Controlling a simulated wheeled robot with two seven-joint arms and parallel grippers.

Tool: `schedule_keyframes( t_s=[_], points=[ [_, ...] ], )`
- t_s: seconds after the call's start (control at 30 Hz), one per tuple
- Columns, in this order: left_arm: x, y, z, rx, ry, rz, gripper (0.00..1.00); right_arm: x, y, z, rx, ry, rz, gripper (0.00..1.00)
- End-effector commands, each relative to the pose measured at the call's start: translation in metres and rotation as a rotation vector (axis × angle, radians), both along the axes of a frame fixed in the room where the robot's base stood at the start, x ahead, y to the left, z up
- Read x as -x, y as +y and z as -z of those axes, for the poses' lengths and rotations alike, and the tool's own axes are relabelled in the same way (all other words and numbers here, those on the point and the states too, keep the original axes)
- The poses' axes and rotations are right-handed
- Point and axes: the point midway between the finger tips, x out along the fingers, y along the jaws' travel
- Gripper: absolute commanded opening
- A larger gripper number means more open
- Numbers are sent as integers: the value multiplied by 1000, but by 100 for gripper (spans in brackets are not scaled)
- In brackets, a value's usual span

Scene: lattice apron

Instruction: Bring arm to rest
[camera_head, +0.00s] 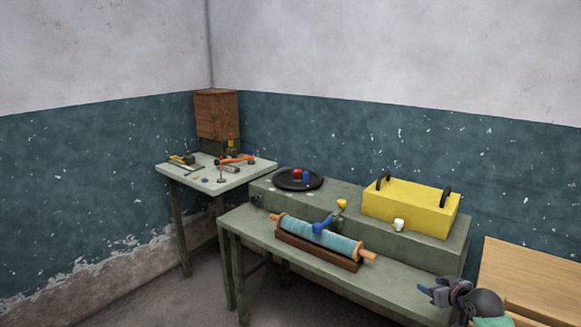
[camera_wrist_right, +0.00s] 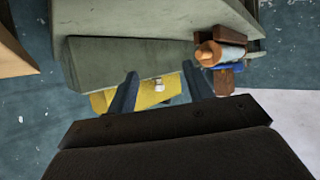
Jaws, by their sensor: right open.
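My right gripper (camera_head: 428,289) is at the lower right of the head view, in front of the right end of the long green table (camera_head: 400,281). In the right wrist view its two fingers (camera_wrist_right: 159,83) stand apart with nothing held between them. The yellow box (camera_wrist_right: 105,101) and a small white cup (camera_wrist_right: 158,84) show beyond the fingers, at a distance. The right forearm is mostly cut off by the frame's lower edge. My left gripper and arm are not in view.
A blue roller with wooden handles (camera_head: 318,240) lies in a brown cradle on the table. The raised green step holds a black round tray (camera_head: 275,181) and the yellow toolbox (camera_head: 410,205). A wooden cabinet (camera_head: 530,278) stands at right. A small tool table (camera_head: 245,175) stands behind left.

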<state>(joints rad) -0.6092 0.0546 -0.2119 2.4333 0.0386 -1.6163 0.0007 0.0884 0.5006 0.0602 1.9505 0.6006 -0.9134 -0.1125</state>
Motion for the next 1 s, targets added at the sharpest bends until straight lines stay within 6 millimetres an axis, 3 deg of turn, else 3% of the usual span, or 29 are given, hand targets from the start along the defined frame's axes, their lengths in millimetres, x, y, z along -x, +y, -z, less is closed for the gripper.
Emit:
schedule_keyframes(
  t_s=[0.17, 0.37, 0.6, 1.0],
  points=[
    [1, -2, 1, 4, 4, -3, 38, 41, 43, 14, 105, 169, 13, 52],
    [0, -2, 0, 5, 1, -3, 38, 124, 102, 57, 187, 378, 45, 52],
    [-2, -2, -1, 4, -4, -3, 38, 238, 171, 101, 209, 564, 52, 52],
    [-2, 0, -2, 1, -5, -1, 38, 386, 264, 150, 85, 749, -15, 52]
  ],
)
